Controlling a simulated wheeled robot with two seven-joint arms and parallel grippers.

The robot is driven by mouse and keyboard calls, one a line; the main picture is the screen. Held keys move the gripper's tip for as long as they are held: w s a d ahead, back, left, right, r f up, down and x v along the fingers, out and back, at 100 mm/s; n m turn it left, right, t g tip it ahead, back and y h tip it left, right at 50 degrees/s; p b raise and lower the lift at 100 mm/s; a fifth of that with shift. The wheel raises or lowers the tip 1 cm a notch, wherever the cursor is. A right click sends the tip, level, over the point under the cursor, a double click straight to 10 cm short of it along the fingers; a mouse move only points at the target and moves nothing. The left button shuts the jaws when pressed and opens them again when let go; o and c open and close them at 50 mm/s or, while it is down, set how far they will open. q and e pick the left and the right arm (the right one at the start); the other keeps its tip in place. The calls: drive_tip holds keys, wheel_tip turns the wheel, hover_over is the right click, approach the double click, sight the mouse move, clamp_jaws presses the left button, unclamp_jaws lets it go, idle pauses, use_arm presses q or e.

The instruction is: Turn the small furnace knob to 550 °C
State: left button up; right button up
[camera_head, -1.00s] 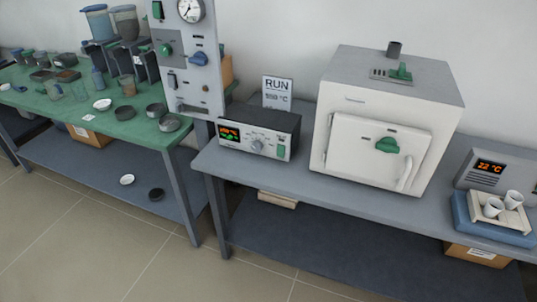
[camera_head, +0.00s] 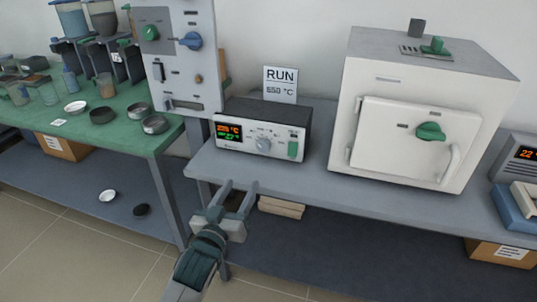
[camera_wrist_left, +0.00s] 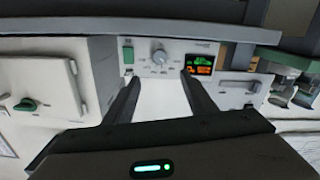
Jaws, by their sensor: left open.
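The controller box (camera_head: 258,134) has a dark top and a light front panel. It stands on the grey bench, left of the white furnace. Its round grey knob (camera_head: 263,145) is in the middle of the panel, between a lit display (camera_head: 228,131) and a green switch (camera_head: 293,150). My left gripper (camera_head: 239,188) is open and empty, in front of the bench edge and below the box. In the left wrist view the knob (camera_wrist_left: 159,57) lies beyond the gap between the two fingers, apart from them. The knob's pointer direction is too small to read.
A RUN 550 °C sign (camera_head: 281,84) stands behind the box. The white furnace (camera_head: 420,110) with a green door knob is to the right. A tall grey panel (camera_head: 180,60) with a blue knob stands left of the box. The bench strip before the box is clear.

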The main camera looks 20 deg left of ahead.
sight(262, 148)
use_arm(q)
drive_tip(key=shift+r, duration=0.1)
drive_tip(key=shift+w, duration=0.1)
drive_tip(key=w, duration=1.7)
drive_tip(key=shift+w+d, duration=0.1)
drive_tip(key=shift+d, duration=0.25)
drive_tip(key=c, duration=1)
